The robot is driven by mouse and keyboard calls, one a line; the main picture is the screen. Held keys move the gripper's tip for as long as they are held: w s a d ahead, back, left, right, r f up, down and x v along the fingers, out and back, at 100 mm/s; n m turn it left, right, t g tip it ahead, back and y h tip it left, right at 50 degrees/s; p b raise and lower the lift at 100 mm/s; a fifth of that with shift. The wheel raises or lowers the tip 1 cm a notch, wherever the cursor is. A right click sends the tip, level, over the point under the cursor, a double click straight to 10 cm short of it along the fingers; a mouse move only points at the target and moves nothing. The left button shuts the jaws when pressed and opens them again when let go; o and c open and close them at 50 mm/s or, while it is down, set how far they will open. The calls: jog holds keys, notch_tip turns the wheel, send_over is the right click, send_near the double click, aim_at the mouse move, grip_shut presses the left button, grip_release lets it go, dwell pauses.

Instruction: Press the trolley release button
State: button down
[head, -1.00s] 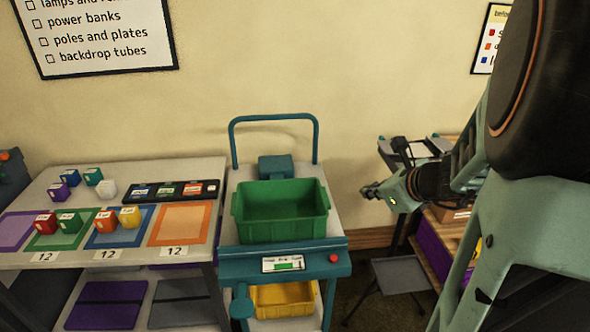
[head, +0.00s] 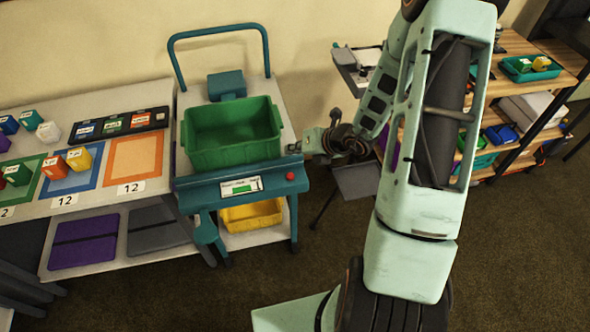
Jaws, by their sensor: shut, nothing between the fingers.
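The teal trolley (head: 200,192) stands in the middle of the head view. A small red button (head: 291,176) sits at the right end of its front panel, beside a white label with a green bar (head: 241,187). My gripper (head: 291,148) is shut and empty. It points left at the trolley's right side, just above the red button in the picture. The gap in depth between the fingertips and the trolley cannot be told. The button is not covered.
A green crate (head: 189,137) stands on the trolley, with a yellow bin (head: 252,216) below. A table (head: 85,95) with coloured mats and cubes adjoins at left. A grey stool (head: 357,181) stands right of the trolley, with a shelf unit (head: 515,45) behind my arm.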

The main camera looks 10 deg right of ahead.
aim_at(292, 176)
jog(key=shift+a+f, duration=0.1)
dwell(0.3)
notch_tip(292, 176, down, 9)
jog(key=b, duration=0.7)
jog(key=shift+b, duration=0.35)
dwell(0.9)
jog(key=shift+f+b, duration=0.3)
jog(key=shift+b, duration=0.1)
jog(key=shift+f+b, duration=0.45)
jog(key=shift+b, duration=0.05)
dwell(0.6)
jog(key=shift+r, duration=0.1)
jog(key=shift+r+p, duration=0.7)
jog(key=shift+r, duration=0.1)
jog(key=shift+r+p, duration=1.95)
jog(key=shift+r, duration=0.55)
